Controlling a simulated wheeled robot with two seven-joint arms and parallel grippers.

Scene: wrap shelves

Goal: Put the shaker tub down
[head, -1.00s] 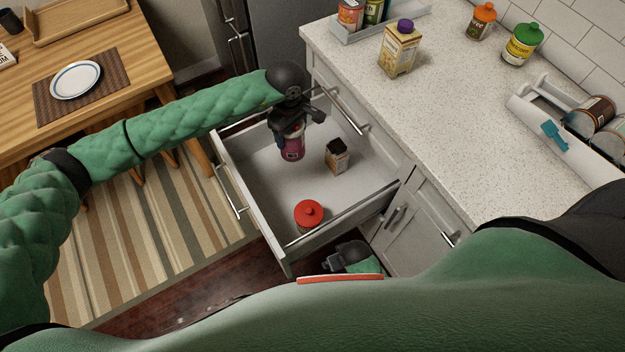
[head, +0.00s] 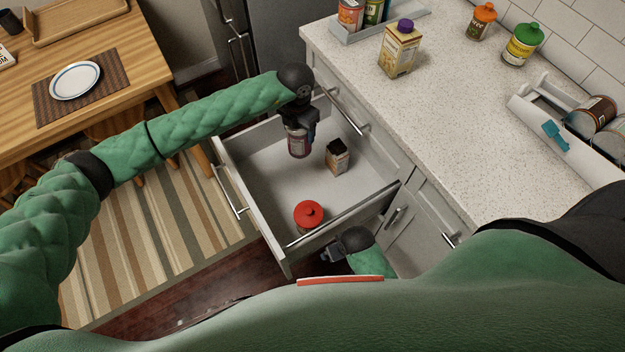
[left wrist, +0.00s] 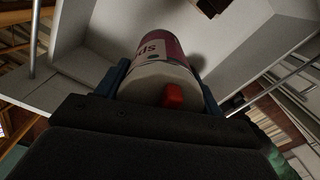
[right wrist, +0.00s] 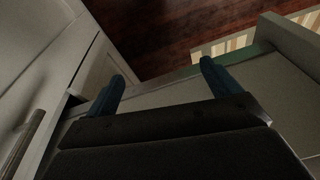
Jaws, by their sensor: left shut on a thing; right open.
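The shaker tub (head: 299,145) has a maroon and white label and is inside the open drawer's area, near its back end. In the left wrist view the tub (left wrist: 155,72) shows a pale end with a red part between the fingers. My left gripper (head: 301,128) is shut on it from above. I cannot tell whether its base touches the drawer floor. My right gripper (head: 331,251) is open and empty outside the drawer, by its front right corner; its spread fingers show in the right wrist view (right wrist: 162,74).
The open white drawer (head: 262,170) also holds a small dark-topped carton (head: 337,157), close right of the tub, and a red-lidded jar (head: 308,214) near the front. Bare drawer floor lies between them. The speckled counter (head: 440,120) stands to the right.

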